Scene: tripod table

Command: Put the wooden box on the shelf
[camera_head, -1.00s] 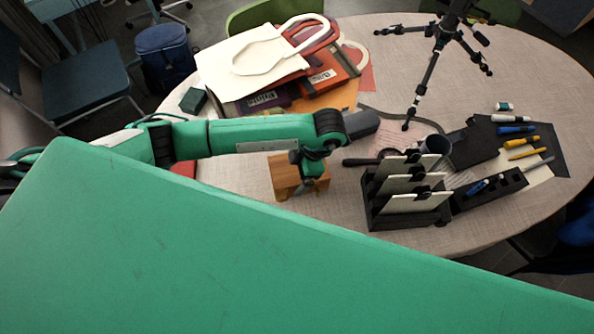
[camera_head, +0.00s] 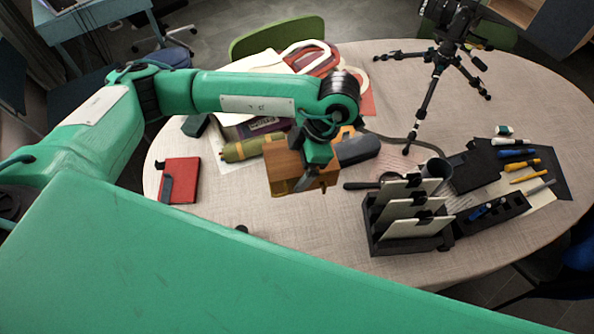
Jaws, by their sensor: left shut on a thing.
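The wooden box (camera_head: 283,168) is a small brown block-like box in my left gripper (camera_head: 316,172). The gripper points down and is shut on it, covering part of its right side. The box appears raised over the round table (camera_head: 250,210), though the exact gap below it is hard to judge. A brown, open-fronted piece of furniture (camera_head: 553,28) at the top right edge may be the shelf; only part of it shows. My right gripper is not in view.
A black holder with white cards (camera_head: 410,215) stands right of the box. A black tripod (camera_head: 430,95) stands behind it. Pens and a dark tray (camera_head: 490,215) lie at the right. A red book (camera_head: 180,180), an olive cylinder (camera_head: 241,149) and bags lie left and behind. The front tabletop is mostly clear.

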